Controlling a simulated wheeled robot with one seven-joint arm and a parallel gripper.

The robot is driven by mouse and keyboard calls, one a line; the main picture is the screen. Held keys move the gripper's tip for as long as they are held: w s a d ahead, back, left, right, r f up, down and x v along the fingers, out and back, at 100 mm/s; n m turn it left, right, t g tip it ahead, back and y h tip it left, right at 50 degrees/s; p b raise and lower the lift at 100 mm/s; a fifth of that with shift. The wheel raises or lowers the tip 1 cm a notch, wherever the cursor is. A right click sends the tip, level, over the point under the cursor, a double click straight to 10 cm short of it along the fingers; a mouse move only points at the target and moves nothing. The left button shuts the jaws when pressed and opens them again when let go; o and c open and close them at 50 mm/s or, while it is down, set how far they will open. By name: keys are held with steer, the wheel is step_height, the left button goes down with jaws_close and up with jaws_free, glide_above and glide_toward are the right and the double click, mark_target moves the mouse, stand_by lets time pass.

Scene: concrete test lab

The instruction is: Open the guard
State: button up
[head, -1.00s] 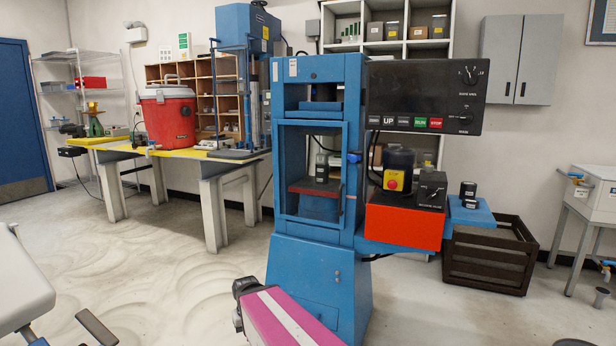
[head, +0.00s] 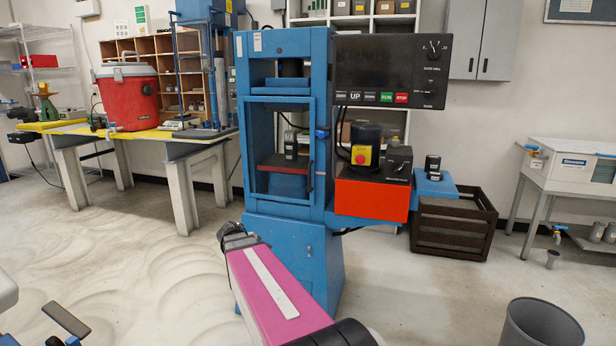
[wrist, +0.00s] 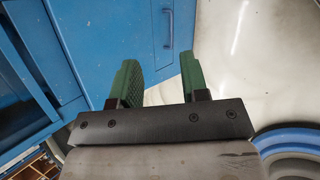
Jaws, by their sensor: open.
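The guard (head: 284,101) is a blue-framed front door on the tall blue press (head: 290,250) in the head view. It looks shut across the opening. A dark upright handle (head: 311,177) is on its right side. Through it I see a reddish plate and a small cylinder. My gripper (wrist: 162,78) shows two green fingers, apart with nothing between them. In the wrist view, a blue panel with a slim blue handle (wrist: 169,28) lies beyond the fingers, apart from them. I cannot tell if that handle belongs to the guard.
A black control box (head: 390,70) and an orange-red box (head: 372,198) jut out right of the press. A dark crate (head: 453,232) stands right of it, and a grey bin (head: 541,330) at front right. A yellow-topped bench (head: 60,127) is at left.

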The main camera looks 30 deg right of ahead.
steer(key=w+d+r+n+h, duration=0.6)
steer(key=w+d+r, duration=0.1)
steer(key=d+r, duration=0.45)
step_height(320, 180, up, 11)
steer(key=n+h, duration=0.4)
steer(key=n, duration=0.1)
glide_above(309, 189)
steer(key=shift+w+d+f+t, duration=0.2)
steer(key=shift+w+d+t, duration=0.1)
steer(key=shift+t, duration=0.1)
steer(key=shift+c, duration=0.3)
steer(key=shift+a, duration=0.1)
jaws_close()
